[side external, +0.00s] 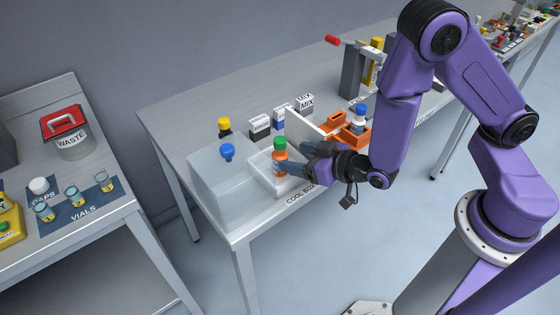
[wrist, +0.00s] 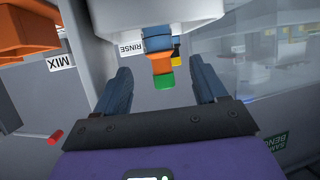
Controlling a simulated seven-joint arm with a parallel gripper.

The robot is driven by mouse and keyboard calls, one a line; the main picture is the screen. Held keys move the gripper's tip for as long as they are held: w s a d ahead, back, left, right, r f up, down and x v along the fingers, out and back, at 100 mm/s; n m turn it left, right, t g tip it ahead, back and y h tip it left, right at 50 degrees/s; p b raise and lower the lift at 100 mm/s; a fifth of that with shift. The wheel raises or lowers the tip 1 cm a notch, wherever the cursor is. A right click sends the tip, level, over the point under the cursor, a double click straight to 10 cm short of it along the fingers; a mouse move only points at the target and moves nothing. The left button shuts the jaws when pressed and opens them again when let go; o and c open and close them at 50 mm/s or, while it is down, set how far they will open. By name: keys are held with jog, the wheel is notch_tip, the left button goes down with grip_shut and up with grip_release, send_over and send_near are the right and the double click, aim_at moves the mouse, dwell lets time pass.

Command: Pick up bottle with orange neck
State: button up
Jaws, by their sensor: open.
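The bottle with the orange neck (side external: 281,155) has a green cap and stands upright at the clear cool box (side external: 225,195). In the wrist view, its orange neck (wrist: 161,67) sits below a blue band, cap pointing down the picture. My gripper (side external: 295,158) is open at the bottle, one finger partly in front of its lower body. In the wrist view the two fingers of my gripper (wrist: 160,75) lie on either side of the bottle, with gaps visible. I cannot tell how far the bottle reaches between them in depth.
A white open lid (side external: 305,130) stands close behind the gripper. A blue-capped bottle (side external: 227,152) is at the box's left part, and a yellow-capped bottle (side external: 224,127) stands behind. An orange rack (side external: 345,138) with another blue-capped bottle (side external: 359,116) is to the right.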

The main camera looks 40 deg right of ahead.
aim_at(285, 154)
jog(key=x, duration=0.6)
jog(key=shift+w+f, duration=0.1)
jog(key=shift+w, duration=0.2)
jog(key=shift+a, duration=0.1)
jog(key=c, duration=1.1)
